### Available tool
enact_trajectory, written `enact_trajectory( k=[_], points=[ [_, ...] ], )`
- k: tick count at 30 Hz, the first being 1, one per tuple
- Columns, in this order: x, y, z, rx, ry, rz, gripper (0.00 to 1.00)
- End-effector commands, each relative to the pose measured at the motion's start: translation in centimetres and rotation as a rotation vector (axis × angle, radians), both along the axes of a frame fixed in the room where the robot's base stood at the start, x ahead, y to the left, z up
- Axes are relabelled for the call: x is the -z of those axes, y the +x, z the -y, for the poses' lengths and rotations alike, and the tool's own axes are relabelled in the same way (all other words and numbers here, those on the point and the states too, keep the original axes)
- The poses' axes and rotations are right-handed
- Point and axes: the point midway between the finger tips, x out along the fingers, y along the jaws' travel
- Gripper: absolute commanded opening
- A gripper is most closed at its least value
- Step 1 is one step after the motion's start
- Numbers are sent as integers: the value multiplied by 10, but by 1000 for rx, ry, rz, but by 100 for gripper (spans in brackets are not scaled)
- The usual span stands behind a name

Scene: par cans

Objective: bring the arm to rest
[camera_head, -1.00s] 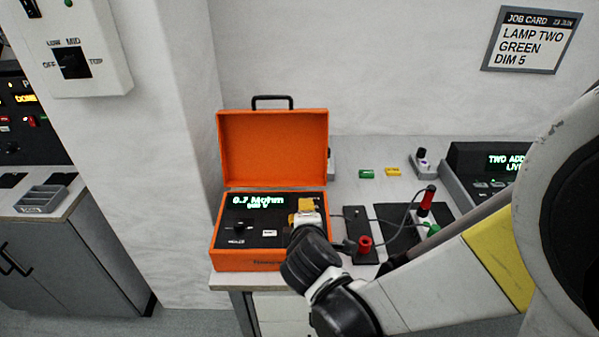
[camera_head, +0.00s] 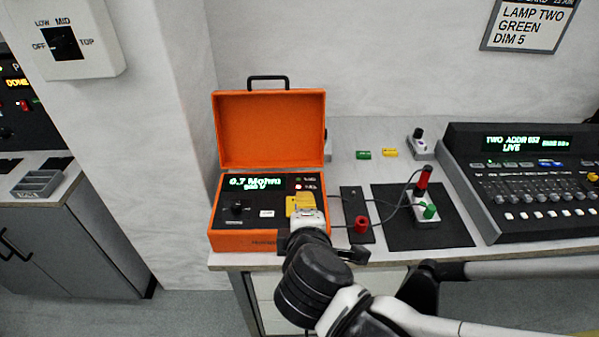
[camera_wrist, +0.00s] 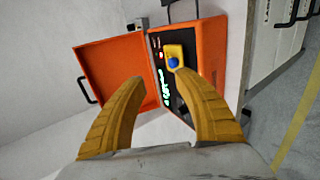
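My gripper (camera_wrist: 161,78) is open in the wrist view, its two tan fingers spread with nothing between them. It points towards the control panel of an orange case tester (camera_wrist: 210,60), apart from it as far as I can tell. A yellow plate with a blue button (camera_wrist: 173,60) shows just beyond the right fingertip. In the head view my wrist lies in front of the lower right of the orange tester (camera_head: 222,238), hiding part of its panel. The tester's lid stands open and its display (camera_head: 254,183) reads 0.7 Mohm. My arm runs off low to the right.
Right of the tester stand a black strip with a red post (camera_head: 361,226) and a black mat (camera_head: 455,232) bearing a socket with red and green plugs. Wires join them. A lighting console (camera_head: 525,200) is farther right. The wall is behind; floor lies in front.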

Motion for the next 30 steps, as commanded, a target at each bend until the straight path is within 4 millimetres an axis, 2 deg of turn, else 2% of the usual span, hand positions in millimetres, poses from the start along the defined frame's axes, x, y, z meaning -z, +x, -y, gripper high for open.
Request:
enact_trajectory(
  k=[6,22,26,30],
  points=[
    [-5,-8,0,-1,1,0,38],
    [-5,-8,2,8,8,-4,38],
    [-1,-7,28,118,111,-57,38],
    [5,-16,81,389,387,-169,38]
  ],
)
